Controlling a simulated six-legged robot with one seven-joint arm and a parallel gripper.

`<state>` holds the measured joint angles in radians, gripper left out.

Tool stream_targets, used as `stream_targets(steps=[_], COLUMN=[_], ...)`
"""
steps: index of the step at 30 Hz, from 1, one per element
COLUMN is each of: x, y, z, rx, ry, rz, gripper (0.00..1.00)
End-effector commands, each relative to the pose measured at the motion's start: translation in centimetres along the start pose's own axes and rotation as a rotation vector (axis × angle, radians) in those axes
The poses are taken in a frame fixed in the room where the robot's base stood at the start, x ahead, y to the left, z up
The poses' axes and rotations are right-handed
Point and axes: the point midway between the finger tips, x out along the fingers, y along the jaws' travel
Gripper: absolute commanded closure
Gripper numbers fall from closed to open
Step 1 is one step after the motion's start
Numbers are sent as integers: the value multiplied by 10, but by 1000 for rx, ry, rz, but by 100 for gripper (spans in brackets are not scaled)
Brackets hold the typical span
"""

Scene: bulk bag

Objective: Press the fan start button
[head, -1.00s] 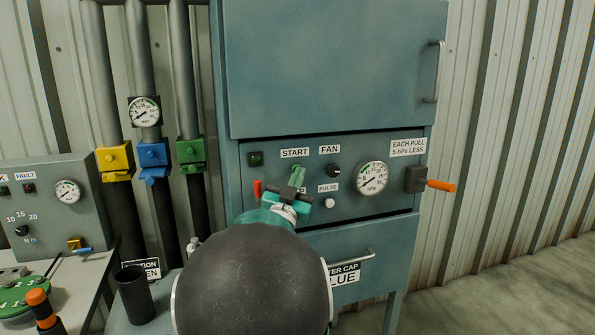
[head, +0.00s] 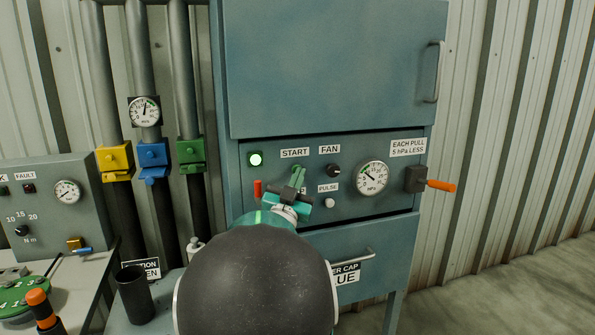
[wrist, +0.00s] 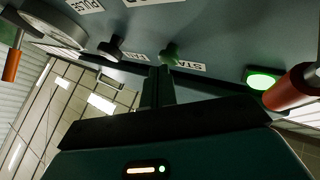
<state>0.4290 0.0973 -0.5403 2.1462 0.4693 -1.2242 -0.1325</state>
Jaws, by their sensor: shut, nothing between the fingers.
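The fan panel (head: 318,205) is on the blue-grey cabinet. Its green start button (head: 298,174) sits below the START label (head: 295,153), partly hidden by my gripper. In the wrist view the green button (wrist: 171,52) is just beyond my fingertips. My gripper (head: 296,188) is shut and empty, with its tips at the button. I cannot tell whether they touch it. The round green lamp (head: 256,159) left of the START label is lit, and it also glows in the wrist view (wrist: 262,79).
A red part (head: 258,189) sticks out left of my gripper.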

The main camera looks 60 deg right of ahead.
Motion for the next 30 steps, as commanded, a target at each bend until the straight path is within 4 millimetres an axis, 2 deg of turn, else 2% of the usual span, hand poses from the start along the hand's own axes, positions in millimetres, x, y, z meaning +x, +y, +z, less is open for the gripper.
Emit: stream_targets(steps=[17, 30], x=[-10, -37], y=[7, 27], z=[-7, -27], rx=[1, 2], ry=[0, 1], rz=[1, 1], gripper=[100, 100])
